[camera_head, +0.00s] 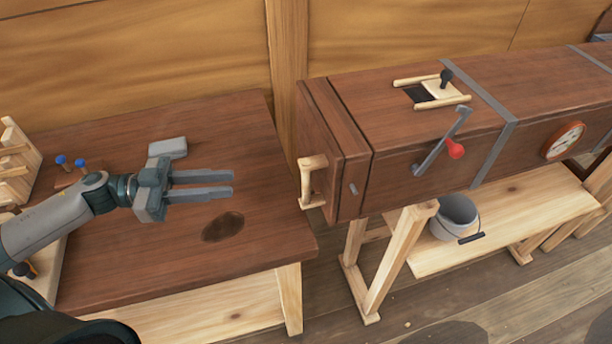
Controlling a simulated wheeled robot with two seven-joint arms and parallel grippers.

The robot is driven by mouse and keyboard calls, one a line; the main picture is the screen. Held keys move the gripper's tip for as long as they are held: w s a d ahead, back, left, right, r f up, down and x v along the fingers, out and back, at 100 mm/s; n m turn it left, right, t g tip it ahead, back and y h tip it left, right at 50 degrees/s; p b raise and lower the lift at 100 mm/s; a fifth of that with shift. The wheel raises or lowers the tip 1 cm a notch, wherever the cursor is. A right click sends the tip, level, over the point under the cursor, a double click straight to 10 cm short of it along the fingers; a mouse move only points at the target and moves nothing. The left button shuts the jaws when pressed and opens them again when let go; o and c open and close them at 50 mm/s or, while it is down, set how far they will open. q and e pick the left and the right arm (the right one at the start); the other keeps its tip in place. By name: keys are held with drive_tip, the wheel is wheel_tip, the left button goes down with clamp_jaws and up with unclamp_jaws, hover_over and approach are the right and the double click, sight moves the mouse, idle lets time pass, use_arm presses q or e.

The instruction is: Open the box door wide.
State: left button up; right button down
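The box (412,140) is a long dark brown wooden chest on pale trestles, at the right in the head view. Its door (332,150) is the thick panel at the left end, with a pale wooden handle (308,182) on its outer face. The door sits against the box end and looks shut. My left gripper (232,183) is over the workbench, left of the handle and clear of it. Its two grey fingers point right toward the handle, apart with a narrow empty gap. My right gripper is out of view.
The workbench (130,255) fills the left, with a grey block (167,148), blue-topped pegs (70,162) and a pale rack (16,165). The box carries a red-knobbed lever (440,145) and a dial (564,141). A bucket (455,217) stands on the shelf below.

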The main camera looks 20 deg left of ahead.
sight(305, 178)
use_arm(q)
drive_tip(key=shift+w, duration=0.1)
drive_tip(key=p+x, duration=0.6)
drive_tip(key=x, duration=1)
drive_tip(key=shift+d+r, duration=0.1)
drive_tip(key=shift+w+d, duration=0.25)
drive_tip(key=shift+d, duration=0.35)
clamp_jaws()
